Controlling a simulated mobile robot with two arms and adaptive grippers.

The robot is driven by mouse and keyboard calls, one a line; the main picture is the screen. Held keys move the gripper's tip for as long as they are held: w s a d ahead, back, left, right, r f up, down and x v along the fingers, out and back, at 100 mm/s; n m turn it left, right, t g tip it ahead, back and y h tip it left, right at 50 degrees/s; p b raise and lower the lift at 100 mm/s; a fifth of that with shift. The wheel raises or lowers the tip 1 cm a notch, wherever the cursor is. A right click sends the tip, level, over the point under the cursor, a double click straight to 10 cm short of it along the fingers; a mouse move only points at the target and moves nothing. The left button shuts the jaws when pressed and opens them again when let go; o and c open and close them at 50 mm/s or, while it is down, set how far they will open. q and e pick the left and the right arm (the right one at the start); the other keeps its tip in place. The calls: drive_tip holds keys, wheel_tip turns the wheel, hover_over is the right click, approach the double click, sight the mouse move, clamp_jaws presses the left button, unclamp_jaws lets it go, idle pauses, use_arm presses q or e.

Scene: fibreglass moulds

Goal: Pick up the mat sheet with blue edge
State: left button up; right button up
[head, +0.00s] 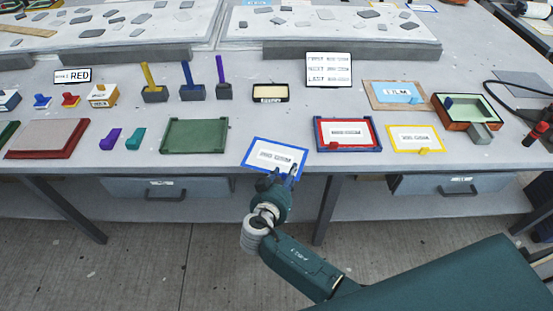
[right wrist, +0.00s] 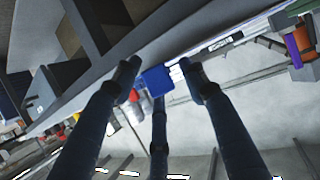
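The mat sheet with blue edge (head: 275,155) is a white labelled sheet with a blue border. In the head view it appears turned slightly, across the table's front edge. My right gripper (head: 282,174) is at its near side and covers part of that edge. In the right wrist view a blue piece (right wrist: 160,82) shows between the fingertips of my right gripper (right wrist: 160,72), nearly filling the gap. I cannot tell whether the fingers press on it. My left gripper is not in view.
A green tray (head: 194,136) lies to the left of the sheet. A red and blue framed sheet (head: 346,120) and a yellow-edged sheet (head: 400,142) lie to the right. Colored upright handles (head: 187,75) stand farther back. Drawers (head: 165,190) hang under the table.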

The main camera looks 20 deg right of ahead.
drive_tip(key=c, duration=0.5)
drive_tip(key=shift+c, duration=0.2)
drive_tip(key=shift+r, duration=0.1)
wheel_tip(320, 180, up, 20)
drive_tip(key=b, duration=0.2)
